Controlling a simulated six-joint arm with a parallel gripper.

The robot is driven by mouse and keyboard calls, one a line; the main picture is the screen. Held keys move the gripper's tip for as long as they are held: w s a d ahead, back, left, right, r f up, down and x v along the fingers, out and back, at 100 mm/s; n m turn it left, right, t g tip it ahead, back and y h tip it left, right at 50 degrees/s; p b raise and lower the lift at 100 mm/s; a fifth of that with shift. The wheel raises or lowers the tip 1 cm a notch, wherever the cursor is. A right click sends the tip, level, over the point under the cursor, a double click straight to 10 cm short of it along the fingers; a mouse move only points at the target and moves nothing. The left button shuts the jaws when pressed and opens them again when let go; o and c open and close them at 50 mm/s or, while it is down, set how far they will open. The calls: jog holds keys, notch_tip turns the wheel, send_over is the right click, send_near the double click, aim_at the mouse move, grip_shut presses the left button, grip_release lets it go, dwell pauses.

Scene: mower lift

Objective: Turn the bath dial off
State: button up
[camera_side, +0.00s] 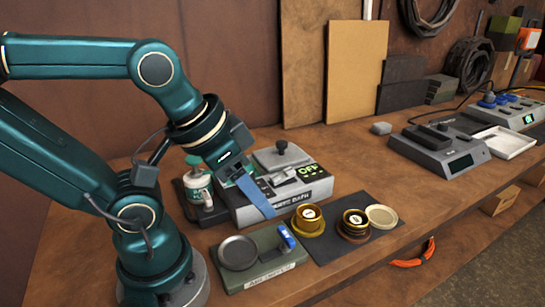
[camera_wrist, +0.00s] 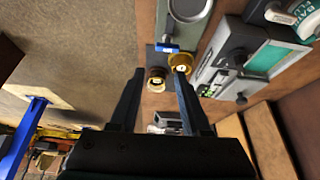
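I cannot tell for sure which is the dial; my finger partly hides the control panel. My fingers (camera_wrist: 160,72) are apart with nothing between them.
Brass pots (camera_side: 308,221) stand on a dark mat in front. A green-grey tray with a round dish (camera_side: 238,252) and a blue-handled part (camera_side: 287,237) is front left. A white-and-green bottle (camera_side: 198,187) stands left.

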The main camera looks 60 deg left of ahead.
jog(key=w+a+f+n+g, duration=0.1)
jog(key=a+n+g, duration=0.1)
jog(key=a, duration=0.3)
jog(key=w+a+n+g, duration=0.1)
jog(key=w+a+n, duration=0.1)
jog(key=a+n, duration=0.2)
jog(key=w+a+f+n+g, duration=0.1)
jog(key=w+a+n+g, duration=0.1)
jog(key=a, duration=0.5)
jog(key=shift+w+f+n+g, duration=0.25)
jog(key=shift+f+n+g, duration=0.05)
jog(key=shift+n, duration=0.1)
jog(key=shift+f, duration=2.5)
grip_shut()
